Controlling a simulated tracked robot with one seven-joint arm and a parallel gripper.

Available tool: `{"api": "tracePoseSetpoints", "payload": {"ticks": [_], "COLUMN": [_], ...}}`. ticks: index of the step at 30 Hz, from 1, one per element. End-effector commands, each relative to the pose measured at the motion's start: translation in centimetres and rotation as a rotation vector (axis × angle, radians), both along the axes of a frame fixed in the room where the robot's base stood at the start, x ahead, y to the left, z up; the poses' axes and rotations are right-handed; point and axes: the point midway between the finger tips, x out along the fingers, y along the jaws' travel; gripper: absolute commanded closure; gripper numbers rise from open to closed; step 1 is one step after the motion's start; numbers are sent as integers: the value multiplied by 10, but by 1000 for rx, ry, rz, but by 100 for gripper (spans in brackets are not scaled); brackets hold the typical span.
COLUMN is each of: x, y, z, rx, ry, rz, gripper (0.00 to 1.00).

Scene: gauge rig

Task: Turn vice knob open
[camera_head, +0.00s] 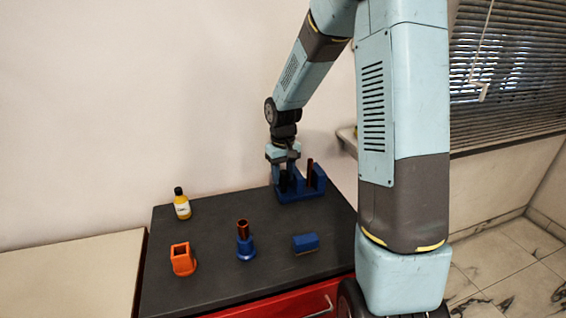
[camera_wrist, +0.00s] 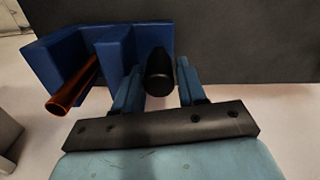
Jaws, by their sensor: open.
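The blue vice (camera_head: 314,190) stands at the back right of the dark table, and its blue jaws also show at the upper left of the wrist view (camera_wrist: 60,55). A copper-brown tube (camera_head: 310,172) stands in it and shows in the wrist view (camera_wrist: 72,90) too. The black vice knob (camera_wrist: 160,74) lies between my two fingers in the wrist view. My gripper (camera_wrist: 158,84) is open around the knob, with a visible gap on each side. In the head view my gripper (camera_head: 287,168) is at the vice's left end, and the knob is hard to make out there.
On the dark table top (camera_head: 215,270) stand a yellow bottle (camera_head: 182,207), an orange square holder (camera_head: 183,260), a blue round stand (camera_head: 245,250) with a brown tube (camera_head: 243,229) and a blue block (camera_head: 305,243). Bare table lies between them. A wall rises behind.

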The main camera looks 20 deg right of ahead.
Motion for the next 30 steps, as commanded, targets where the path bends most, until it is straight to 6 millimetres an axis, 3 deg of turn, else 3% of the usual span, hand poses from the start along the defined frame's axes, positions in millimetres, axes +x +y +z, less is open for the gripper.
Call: {"api": "tracePoseSetpoints", "payload": {"ticks": [19, 30], "x": [-1, 1], "y": [-1, -1], "z": [-1, 61], "rx": [-1, 0], "ry": [2, -2], "rz": [-490, -491], "gripper": [58, 58]}}
